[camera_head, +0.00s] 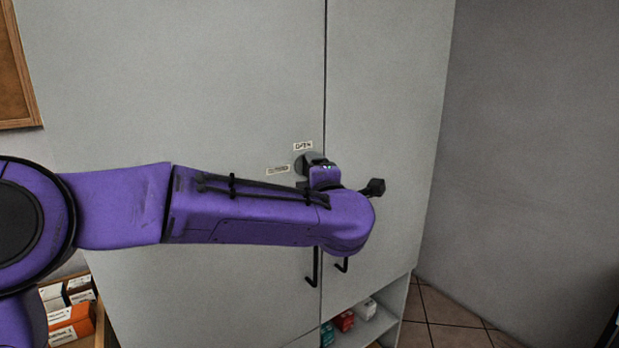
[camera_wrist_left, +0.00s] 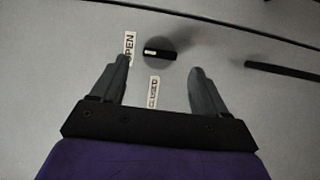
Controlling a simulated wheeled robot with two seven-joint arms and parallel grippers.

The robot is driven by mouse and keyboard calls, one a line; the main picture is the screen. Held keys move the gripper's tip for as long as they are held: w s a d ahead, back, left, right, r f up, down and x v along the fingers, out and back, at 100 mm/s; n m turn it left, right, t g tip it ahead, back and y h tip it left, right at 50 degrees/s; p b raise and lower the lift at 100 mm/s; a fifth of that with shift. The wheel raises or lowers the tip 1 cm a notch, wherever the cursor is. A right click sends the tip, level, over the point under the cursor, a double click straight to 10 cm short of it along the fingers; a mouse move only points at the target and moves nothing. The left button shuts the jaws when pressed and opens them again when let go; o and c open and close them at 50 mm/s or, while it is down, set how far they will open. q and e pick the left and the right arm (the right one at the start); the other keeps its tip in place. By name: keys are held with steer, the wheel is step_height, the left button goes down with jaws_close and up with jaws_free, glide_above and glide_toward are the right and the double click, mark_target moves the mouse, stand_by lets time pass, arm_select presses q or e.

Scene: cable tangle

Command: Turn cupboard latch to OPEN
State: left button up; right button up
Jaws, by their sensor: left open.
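The cupboard latch (camera_wrist_left: 160,53) is a round dark grey knob with a black bar across it. In the wrist view the bar lies level, and its white-marked end faces the OPEN label (camera_wrist_left: 129,48). The CLOSED label (camera_wrist_left: 153,92) is below the knob there. In the head view the latch (camera_head: 303,163) is partly hidden behind my left wrist; the OPEN label (camera_head: 303,146) is above it and the other label (camera_head: 278,170) to its left. My left gripper (camera_wrist_left: 160,66) is open, its fingers apart on either side of the knob's position. Contact cannot be told. My right gripper is not in view.
The tall grey cupboard (camera_head: 210,80) has two doors with a vertical seam. Black door handles (camera_head: 312,268) hang below my left arm. An open shelf with small boxes (camera_head: 344,321) is underneath. Boxes (camera_head: 70,322) stand at lower left. Tiled floor (camera_head: 445,308) is free at right.

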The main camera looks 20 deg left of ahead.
arm_select(q)
steer(key=b+v, duration=0.1)
steer(key=v, duration=0.5)
steer(key=shift+s+d, duration=0.2)
steer(key=shift+s, duration=0.05)
steer(key=s+a+f+m+g+h, duration=0.1)
steer(key=s+a+f+m+h, duration=0.35)
steer(key=f, duration=1.35)
steer(key=w+f+m+g+h, duration=0.15)
steer(key=f+m, duration=0.65)
steer(key=f, duration=0.9)
steer(key=s+a+f+m+g, duration=0.2)
steer(key=s+a+f+g, duration=0.1)
steer(key=s+f, duration=0.5)
steer(key=s+a+f+m+g, duration=0.1)
steer(key=s+a+f+g, duration=0.15)
steer(key=s+f, duration=0.5)
steer(key=s+a+f+g, duration=0.2)
steer(key=s+f, duration=0.2)
steer(key=s, duration=0.4)
steer(key=s+a+f+m+g, duration=0.1)
steer(key=s+a+f+g, duration=0.1)
steer(key=s+f, duration=0.3)
steer(key=s+a, duration=0.1)
steer(key=s, duration=0.3)
steer(key=shift+s+a+f+g+y, duration=0.2)
steer(key=shift+s+g+y, duration=0.1)
steer(key=shift+s, duration=0.05)
